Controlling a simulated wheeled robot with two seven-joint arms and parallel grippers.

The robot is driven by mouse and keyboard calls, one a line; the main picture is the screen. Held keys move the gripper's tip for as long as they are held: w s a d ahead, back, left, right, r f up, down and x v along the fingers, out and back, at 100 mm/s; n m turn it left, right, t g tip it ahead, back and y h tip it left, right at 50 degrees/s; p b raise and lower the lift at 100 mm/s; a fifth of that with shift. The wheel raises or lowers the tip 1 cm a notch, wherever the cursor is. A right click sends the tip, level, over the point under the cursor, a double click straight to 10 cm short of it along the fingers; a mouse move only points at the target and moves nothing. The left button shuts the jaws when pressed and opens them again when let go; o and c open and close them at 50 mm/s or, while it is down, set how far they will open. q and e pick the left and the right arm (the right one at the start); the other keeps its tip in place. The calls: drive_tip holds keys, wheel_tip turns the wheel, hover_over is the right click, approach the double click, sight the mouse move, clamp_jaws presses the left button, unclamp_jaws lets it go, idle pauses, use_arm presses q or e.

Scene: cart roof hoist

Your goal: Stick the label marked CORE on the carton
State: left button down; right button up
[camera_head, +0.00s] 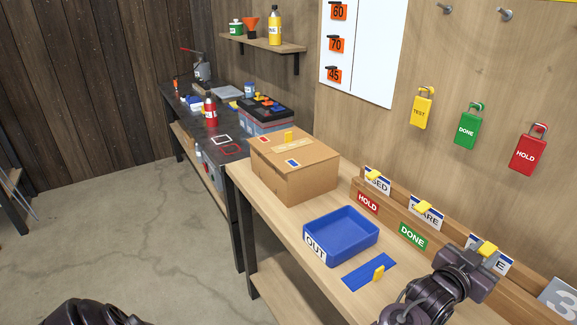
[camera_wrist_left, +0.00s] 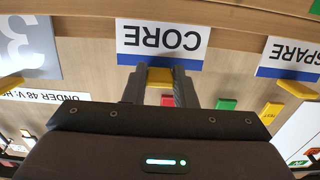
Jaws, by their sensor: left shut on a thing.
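The CORE label (camera_wrist_left: 162,42) is a white card with a blue border and a yellow tab (camera_wrist_left: 160,77). My left gripper (camera_wrist_left: 165,86) is shut on that tab. In the head view the left gripper (camera_head: 484,255) is at the wooden rack, where it hides most of the CORE label (camera_head: 500,265). The label looks to be standing at the rack; I cannot tell whether it is clear of the slot. The closed brown carton (camera_head: 312,178) stands at the back of the bench, with small marks and a yellow tab on its top. My right gripper is not in view.
SPARE (camera_head: 427,213) and USED (camera_head: 377,183) labels stand in the rack (camera_head: 398,216). A blue tray marked OUT (camera_head: 318,250) sits in front of the carton. A blue card (camera_head: 357,276) with a yellow tab lies on the bench. Padlocks hang on the wall.

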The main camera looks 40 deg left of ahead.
use_arm(q)
drive_tip(key=shift+r, duration=0.2)
drive_tip(key=shift+r+p, duration=1.6)
drive_tip(key=shift+p, duration=0.15)
drive_tip(key=shift+s+a+r+p, duration=0.25)
drive_tip(key=shift+s+r+p, duration=0.45)
drive_tip(key=shift+p, duration=0.35)
drive_tip(key=shift+s+a+r+p, duration=0.2)
drive_tip(key=shift+s+r+p, duration=0.45)
drive_tip(key=shift+p, duration=0.4)
drive_tip(key=shift+s+f, duration=0.1)
